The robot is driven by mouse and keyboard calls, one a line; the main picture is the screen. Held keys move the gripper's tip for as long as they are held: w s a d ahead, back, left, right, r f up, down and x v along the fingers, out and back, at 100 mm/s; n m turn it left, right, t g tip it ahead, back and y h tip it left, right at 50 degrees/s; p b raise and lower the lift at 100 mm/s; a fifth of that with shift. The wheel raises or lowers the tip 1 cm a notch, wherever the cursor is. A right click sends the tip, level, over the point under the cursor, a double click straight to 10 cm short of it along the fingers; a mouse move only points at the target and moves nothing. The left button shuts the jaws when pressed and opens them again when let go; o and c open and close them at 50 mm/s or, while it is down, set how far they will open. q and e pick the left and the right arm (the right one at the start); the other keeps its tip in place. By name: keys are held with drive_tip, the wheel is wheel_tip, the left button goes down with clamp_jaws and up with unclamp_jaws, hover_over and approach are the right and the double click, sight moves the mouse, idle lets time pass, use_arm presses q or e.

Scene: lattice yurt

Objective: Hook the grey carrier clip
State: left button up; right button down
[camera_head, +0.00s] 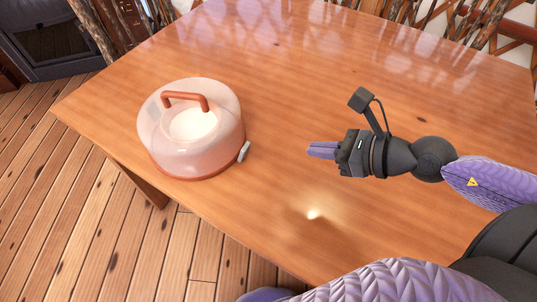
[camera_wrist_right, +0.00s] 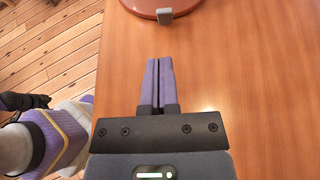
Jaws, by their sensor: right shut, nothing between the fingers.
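A round cake carrier with a translucent pinkish dome (camera_head: 222,97) and a red-brown handle (camera_head: 187,98) stands on the left part of the table. Its grey clip (camera_head: 244,151) is on the right side of the rim, at the base, and tilts outward. The clip also shows at the top of the right wrist view (camera_wrist_right: 164,16), below the carrier's red-brown base (camera_wrist_right: 143,5). My right gripper (camera_head: 310,150) is shut and empty above the table, to the right of the clip and apart from it. Its purple fingers (camera_wrist_right: 159,62) point toward the clip.
The wooden table (camera_head: 300,60) is bare around the carrier and under my right gripper. Its left edge runs close to the carrier, with plank floor (camera_head: 60,200) beyond. A dark cabinet (camera_head: 50,40) stands at the far left.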

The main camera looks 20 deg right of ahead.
sight(246, 153)
drive_tip(key=shift+g, duration=0.3)
drive_tip(key=f+b, duration=0.1)
drive_tip(key=f, duration=0.1)
drive_tip(key=f+b, duration=0.2)
drive_tip(key=f, duration=0.1)
drive_tip(key=w+f+b, duration=0.1)
drive_tip(key=f, duration=0.2)
drive_tip(key=shift+d, duration=0.1)
drive_tip(key=shift+w+a+f+b, duration=0.2)
drive_tip(key=shift+w+a+b, duration=0.05)
drive_tip(key=shift+b, duration=0.2)
drive_tip(key=b+x, duration=0.4)
drive_tip(key=x, duration=0.4)
drive_tip(key=shift+w+a+f, duration=0.1)
drive_tip(key=shift+f, duration=0.05)
drive_tip(key=w+a, duration=0.1)
drive_tip(key=w+a+r, duration=0.1)
drive_tip(key=shift+w+a+b, duration=0.2)
drive_tip(key=shift+w+b, duration=0.1)
drive_tip(key=shift+w, duration=0.1)
drive_tip(key=shift+w+a+r, duration=0.1)
drive_tip(key=shift+w+a, duration=0.2)
use_arm(q)
wheel_tip(246, 153, down, 12)
drive_tip(key=s+g, duration=0.1)
drive_tip(key=s, duration=0.1)
drive_tip(key=shift+s+a+r, duration=0.2)
drive_tip(key=shift+s+a, duration=0.05)
drive_tip(key=shift+a, duration=0.15)
